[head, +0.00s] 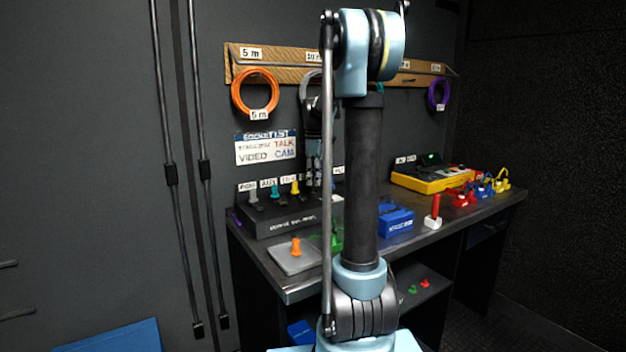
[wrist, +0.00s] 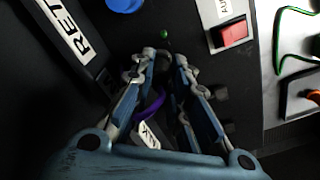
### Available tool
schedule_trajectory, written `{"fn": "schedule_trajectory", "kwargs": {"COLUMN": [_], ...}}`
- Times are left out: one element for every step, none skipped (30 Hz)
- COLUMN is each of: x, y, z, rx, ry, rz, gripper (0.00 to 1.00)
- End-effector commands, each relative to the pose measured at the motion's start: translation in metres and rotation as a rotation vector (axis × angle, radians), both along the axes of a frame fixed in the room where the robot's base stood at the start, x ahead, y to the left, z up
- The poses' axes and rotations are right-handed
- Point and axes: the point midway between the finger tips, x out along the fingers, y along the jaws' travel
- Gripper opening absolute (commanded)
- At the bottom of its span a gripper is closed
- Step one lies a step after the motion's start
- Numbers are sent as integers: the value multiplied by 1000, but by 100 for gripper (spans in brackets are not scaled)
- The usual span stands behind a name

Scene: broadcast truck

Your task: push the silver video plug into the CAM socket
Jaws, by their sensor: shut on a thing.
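My gripper (wrist: 164,60) is shut at its fingertips on a small greyish piece (wrist: 164,57), which looks like the silver video plug; most of it is hidden by the fingers. A purple cable (wrist: 152,103) with a white tag (wrist: 149,136) shows between the fingers. In the head view my gripper (head: 314,180) points down over the rear of the black panel box (head: 285,217), partly behind my arm. The wrist view shows the dark panel face (wrist: 195,20) just beyond the fingertips, with a small green light. I cannot make out the CAM socket or whether the plug touches it.
A red switch (wrist: 232,34) is right of the fingers; a blue round part (wrist: 124,4) is at upper left. Grey, teal and yellow plugs (head: 295,187) stand in a row left of my gripper. An orange plug (head: 296,246) is on a grey plate (head: 280,262) in front.

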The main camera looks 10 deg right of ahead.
Motion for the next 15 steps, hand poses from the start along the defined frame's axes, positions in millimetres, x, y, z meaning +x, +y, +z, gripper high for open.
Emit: {"fn": "schedule_trajectory", "kwargs": {"x": [0, 0, 0, 0, 0, 0, 0, 0, 0, 0, 0, 0, 0, 0, 0], "y": [0, 0, 0, 0, 0, 0, 0, 0, 0, 0, 0, 0, 0, 0, 0], "z": [-1, -2, -3, -3, -4, -5, -5, -5, -5, -5, -5, -5, -5, -5, -5], "rx": [0, 0, 0, 0, 0, 0, 0, 0, 0, 0, 0, 0, 0, 0, 0], "ry": [0, 0, 0, 0, 0, 0, 0, 0, 0, 0, 0, 0, 0, 0, 0], "rz": [0, 0, 0, 0, 0, 0, 0, 0, 0, 0, 0, 0, 0, 0, 0], "gripper": [0, 0, 0, 0, 0, 0, 18, 25, 34, 40, 40, 40, 40, 40, 40]}}
